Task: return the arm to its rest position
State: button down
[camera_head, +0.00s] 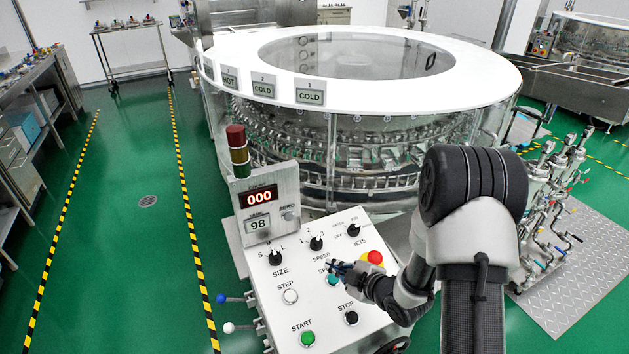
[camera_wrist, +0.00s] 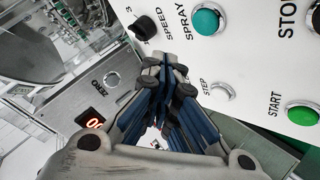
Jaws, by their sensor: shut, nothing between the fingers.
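My gripper (camera_head: 336,266) is in front of the white control panel (camera_head: 262,297) in the head view, over the area by the spray button. It is shut and empty. In the wrist view its closed fingers (camera_wrist: 167,62) point toward the panel, with the speed knob (camera_wrist: 142,27) and the teal spray button (camera_wrist: 206,20) just beyond the tips. I cannot tell whether the fingertips touch the panel. My arm is bent and reaches in from the right of the head view, hiding part of the panel's right side.
The red emergency button (camera_head: 373,258), green start button (camera_head: 308,338) and black stop button (camera_head: 351,318) are close to my gripper. The round washer (camera_head: 350,150) stands behind the panel. Valve pipes (camera_head: 548,200) stand at the right. Green floor (camera_head: 130,240) is clear at the left.

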jog(key=s+d+r+m+g+h, duration=0.1)
jog(key=s+d+r+m+h, duration=0.25)
jog(key=r, duration=0.55)
jog(key=s+d+r+m+g+h, duration=0.1)
jog(key=s+d+r+m+h, duration=0.2)
jog(key=r, duration=0.5)
jog(key=s+a+r+m+g, duration=0.1)
jog(key=s+r+m, duration=0.2)
jog(key=s, duration=0.5)
jog(key=s+a+r+m+g, duration=0.1)
jog(key=s+r+m, duration=0.1)
jog(key=s, duration=0.6)
jog(key=s+a+r+m+g, duration=0.1)
jog(key=s+r+m+g, duration=0.1)
jog(key=s, duration=0.6)
jog(key=shift+s+a+r+m, duration=0.2)
jog(key=shift+a+r+m, duration=0.15)
jog(key=shift+r+m, duration=0.6)
jog(key=shift+f+y, duration=0.15)
jog(key=shift+y, duration=0.1)
dwell(0.5)
